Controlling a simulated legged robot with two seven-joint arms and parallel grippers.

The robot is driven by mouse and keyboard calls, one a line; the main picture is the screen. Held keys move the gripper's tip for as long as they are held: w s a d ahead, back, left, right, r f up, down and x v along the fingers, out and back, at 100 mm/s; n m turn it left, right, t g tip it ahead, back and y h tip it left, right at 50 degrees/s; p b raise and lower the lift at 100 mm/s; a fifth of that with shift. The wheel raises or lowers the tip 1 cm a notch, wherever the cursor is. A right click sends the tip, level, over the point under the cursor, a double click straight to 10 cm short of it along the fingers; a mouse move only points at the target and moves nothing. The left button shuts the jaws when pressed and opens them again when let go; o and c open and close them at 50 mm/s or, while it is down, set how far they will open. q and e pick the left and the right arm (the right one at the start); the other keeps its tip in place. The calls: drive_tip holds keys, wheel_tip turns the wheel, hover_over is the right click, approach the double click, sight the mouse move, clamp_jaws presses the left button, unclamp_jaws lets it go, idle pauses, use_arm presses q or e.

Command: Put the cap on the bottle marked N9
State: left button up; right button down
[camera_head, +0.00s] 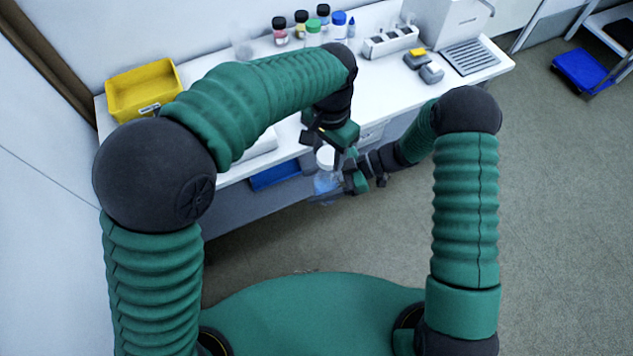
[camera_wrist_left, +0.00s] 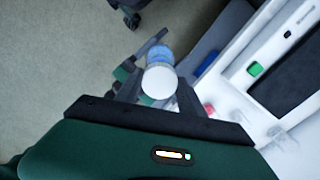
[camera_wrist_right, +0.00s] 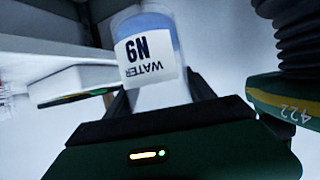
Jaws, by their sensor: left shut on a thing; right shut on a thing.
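A clear bottle with blue liquid (camera_head: 326,184) hangs in the air in front of the table. Its label shows upside down in the right wrist view (camera_wrist_right: 147,55) and reads N9 and WATER. My right gripper (camera_head: 350,182) is shut on this bottle from the right. My left gripper (camera_head: 334,146) is above it, shut on a white cap (camera_head: 326,157). In the left wrist view the cap (camera_wrist_left: 160,80) sits between the fingertips, with the blue bottle (camera_wrist_left: 157,54) just beyond. The cap is at the bottle's top; I cannot tell whether they touch.
The white table (camera_head: 300,65) lies behind the grippers. A blue bin (camera_head: 275,175) is below the table edge. Open floor lies at right.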

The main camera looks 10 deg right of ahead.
sight(327, 184)
use_arm(q)
drive_tip(key=shift+f, duration=1.85)
drive_tip(key=shift+r, duration=0.1)
drive_tip(key=shift+f, duration=0.95)
drive_tip(key=shift+f, duration=0.55)
